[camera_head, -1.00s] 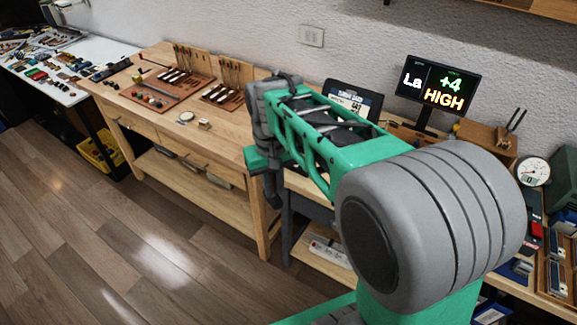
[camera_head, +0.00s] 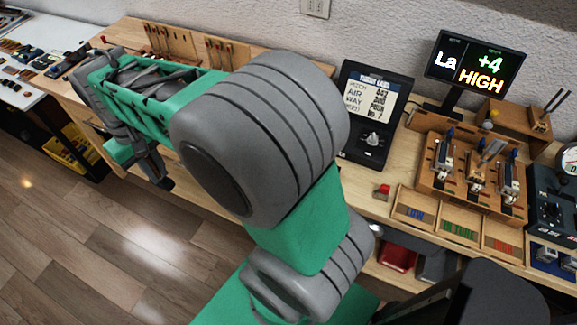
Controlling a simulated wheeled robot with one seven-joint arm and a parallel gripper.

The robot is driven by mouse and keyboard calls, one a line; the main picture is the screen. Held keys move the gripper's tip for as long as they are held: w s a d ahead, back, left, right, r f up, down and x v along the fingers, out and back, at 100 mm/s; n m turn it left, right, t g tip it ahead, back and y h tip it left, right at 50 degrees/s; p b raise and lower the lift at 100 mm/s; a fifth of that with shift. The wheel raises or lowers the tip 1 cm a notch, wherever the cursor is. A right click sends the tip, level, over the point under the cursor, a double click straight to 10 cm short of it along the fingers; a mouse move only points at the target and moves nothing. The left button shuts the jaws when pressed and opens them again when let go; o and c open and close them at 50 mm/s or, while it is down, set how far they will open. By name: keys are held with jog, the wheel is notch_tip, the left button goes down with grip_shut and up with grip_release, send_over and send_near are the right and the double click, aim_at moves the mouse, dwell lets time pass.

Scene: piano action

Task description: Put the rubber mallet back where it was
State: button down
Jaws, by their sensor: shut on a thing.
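My arm reaches to the left across the front of the bench. My gripper (camera_head: 153,168) shows only in part, as a dark end hanging low beyond my arm, in front of the wooden bench. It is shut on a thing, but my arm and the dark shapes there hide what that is. I cannot make out the rubber mallet anywhere in this view.
The wooden bench (camera_head: 372,207) carries a tuning display box (camera_head: 372,112), a monitor (camera_head: 474,70) reading "La +4 HIGH", a wooden fixture (camera_head: 470,180) and labelled trays (camera_head: 455,222). Tool racks (camera_head: 185,45) stand at the back left. The floor (camera_head: 60,240) at left is clear.

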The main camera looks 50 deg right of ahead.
jog(key=s+d+f+b, duration=0.1)
jog(key=s+d+b, duration=0.2)
jog(key=d, duration=1.1)
jog(key=s+d+f+b, duration=0.2)
jog(key=s+d+b, duration=0.2)
jog(key=s+d, duration=1.2)
jog(key=s+d+f+b, duration=0.1)
jog(key=s+d+b, duration=0.1)
jog(key=s, duration=1.2)
jog(key=s+d+b, duration=0.1)
jog(key=s+b, duration=0.2)
jog(key=s, duration=1.1)
jog(key=shift+w+d+f+p, duration=0.45)
jog(key=shift+w+d+f, duration=0.8)
jog(key=shift+w+f, duration=0.9)
jog(key=shift+w+d+f+p, duration=0.45)
jog(key=shift+w+d+f, duration=0.85)
jog(key=shift+w+f, duration=0.8)
jog(key=shift+w+d+f+p, duration=0.45)
jog(key=shift+w+d+f, duration=0.8)
jog(key=shift+w+f, duration=0.85)
jog(key=shift+s+f, duration=0.25)
